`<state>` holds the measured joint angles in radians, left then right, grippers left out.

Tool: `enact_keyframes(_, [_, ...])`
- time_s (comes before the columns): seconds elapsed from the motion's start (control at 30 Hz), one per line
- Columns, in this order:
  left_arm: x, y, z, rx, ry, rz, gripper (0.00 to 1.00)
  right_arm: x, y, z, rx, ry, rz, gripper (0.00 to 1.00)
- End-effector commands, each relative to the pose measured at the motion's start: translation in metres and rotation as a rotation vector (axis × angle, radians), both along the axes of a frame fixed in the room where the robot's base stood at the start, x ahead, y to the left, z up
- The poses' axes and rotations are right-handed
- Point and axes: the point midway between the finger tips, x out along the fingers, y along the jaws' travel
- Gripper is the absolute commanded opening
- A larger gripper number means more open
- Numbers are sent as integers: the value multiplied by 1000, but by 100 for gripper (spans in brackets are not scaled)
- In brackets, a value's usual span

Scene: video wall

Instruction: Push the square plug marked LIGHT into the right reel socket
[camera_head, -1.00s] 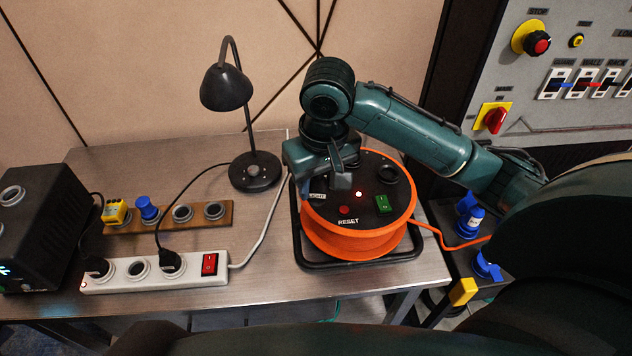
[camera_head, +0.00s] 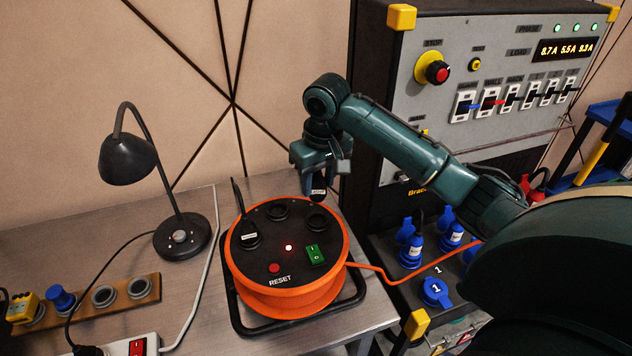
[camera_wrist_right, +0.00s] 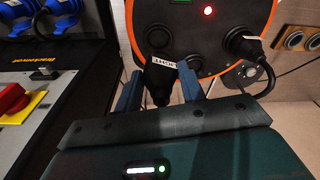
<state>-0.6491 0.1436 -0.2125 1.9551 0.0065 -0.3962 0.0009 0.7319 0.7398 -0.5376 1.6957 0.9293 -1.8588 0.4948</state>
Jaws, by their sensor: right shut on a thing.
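My right gripper (camera_head: 318,180) is shut on the black plug marked LIGHT (camera_wrist_right: 160,75), whose white label shows in both views. The plug is between the blue-grey fingers, above and behind the reel's right socket (camera_head: 321,218), with a gap visible in the head view. In the wrist view that round socket (camera_wrist_right: 158,37) lies just beyond the plug's front. The orange cable reel (camera_head: 285,297) stands on the metal table. Its left socket holds another black labelled plug (camera_head: 249,237). Its back socket (camera_head: 277,210) is empty. The plug's pins are hidden. My left gripper is out of view.
A black desk lamp (camera_head: 181,236) stands left of the reel. A wooden socket board (camera_head: 130,290) and white power strip (camera_head: 150,345) lie at lower left. A distribution cabinet (camera_head: 425,110) with blue outlets (camera_head: 436,292) stands right. The reel's orange cable (camera_head: 390,276) runs there.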

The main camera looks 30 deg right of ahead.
Motion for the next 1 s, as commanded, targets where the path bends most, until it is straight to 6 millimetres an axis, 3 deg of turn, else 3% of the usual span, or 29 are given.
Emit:
enact_keyframes(0.23, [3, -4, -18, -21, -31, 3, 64, 0, 0, -31, -1, -1, -1, 12])
enact_keyframes(0.33, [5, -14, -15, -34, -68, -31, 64, 0, 0, -41, 0, -2, -1, 12])
enact_keyframes(0.4, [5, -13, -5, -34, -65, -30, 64, -1, 0, -39, 0, 2, -1, 12])
enact_keyframes(0.63, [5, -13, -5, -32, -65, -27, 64, -1, 0, -52, 0, 1, 0, 12])
enact_keyframes(1.0, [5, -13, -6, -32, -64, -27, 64, 0, 0, -53, 0, 0, 0, 12])
